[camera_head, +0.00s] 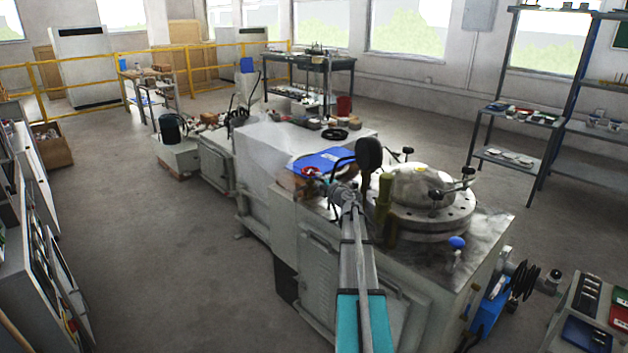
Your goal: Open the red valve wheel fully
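A small red ring-shaped part (310,171), which looks like the red valve wheel, shows on top of the grey machine cabinet, left of the middle of the bench. My arm reaches up from the bottom of the picture, and its end with my gripper (334,188) is just right of and below the red part. The gripper is small and dark here, so its fingers cannot be made out. Whether it touches the wheel cannot be told. How far the wheel is turned cannot be read.
A blue folder-like sheet (322,159) lies behind the wheel. A dark round gauge (368,154) stands close to the right of my gripper. A round metal vessel (422,195) with clamps is farther right. A blue knob (457,242) is at the cabinet's front right. Floor at left is clear.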

